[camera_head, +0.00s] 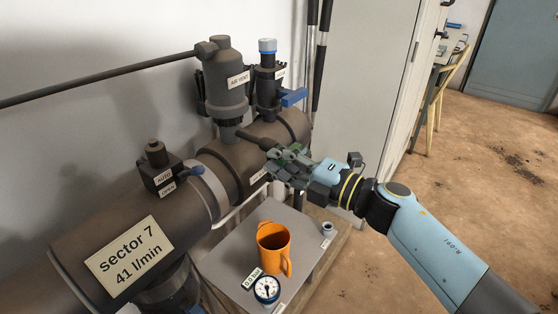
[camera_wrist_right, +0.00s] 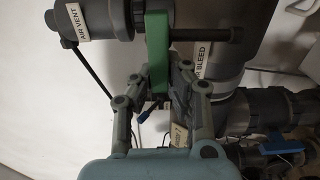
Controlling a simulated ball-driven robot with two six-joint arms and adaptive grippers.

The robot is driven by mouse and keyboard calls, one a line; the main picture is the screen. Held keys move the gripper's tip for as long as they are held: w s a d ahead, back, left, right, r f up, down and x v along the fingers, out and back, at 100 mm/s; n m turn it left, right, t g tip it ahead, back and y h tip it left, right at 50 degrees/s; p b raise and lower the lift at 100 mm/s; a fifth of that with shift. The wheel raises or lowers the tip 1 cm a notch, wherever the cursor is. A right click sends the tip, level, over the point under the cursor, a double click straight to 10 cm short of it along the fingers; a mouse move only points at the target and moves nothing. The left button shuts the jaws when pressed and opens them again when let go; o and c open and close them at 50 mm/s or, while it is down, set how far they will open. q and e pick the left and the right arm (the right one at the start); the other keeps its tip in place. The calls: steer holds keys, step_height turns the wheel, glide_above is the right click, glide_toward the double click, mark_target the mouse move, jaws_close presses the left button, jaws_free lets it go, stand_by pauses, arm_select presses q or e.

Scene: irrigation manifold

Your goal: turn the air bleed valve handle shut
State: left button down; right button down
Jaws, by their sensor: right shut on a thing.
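The air bleed valve handle is a green bar (camera_wrist_right: 157,45) in the right wrist view, with a dark rod (camera_wrist_right: 205,35) running from it to the right. The "AIR BLEED" label (camera_wrist_right: 201,60) is partly hidden behind a finger. My right gripper (camera_wrist_right: 161,74) is shut on the green handle, one finger on each side. In the head view my right gripper (camera_head: 284,156) is in front of the brown pipe, at the end of the dark rod (camera_head: 254,140), and largely hides the handle. My left gripper is not in view.
The air vent (camera_head: 224,80) and a blue-lever valve (camera_head: 293,97) stand on the pipe (camera_head: 232,162) just behind the gripper. Below it, a grey stand (camera_head: 222,258) carries an orange mug (camera_head: 273,248) and a gauge (camera_head: 267,289). Floor at right is clear.

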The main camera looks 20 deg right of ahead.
steer(key=shift+w+d, duration=0.1)
steer(key=shift+d, duration=0.05)
steer(key=c, duration=1.3)
jaws_free()
steer(key=shift+d, duration=0.1)
steer(key=shift+c, duration=0.2)
steer(key=shift+o, duration=0.3)
steer(key=shift+d, duration=0.15)
steer(key=v, duration=1.2)
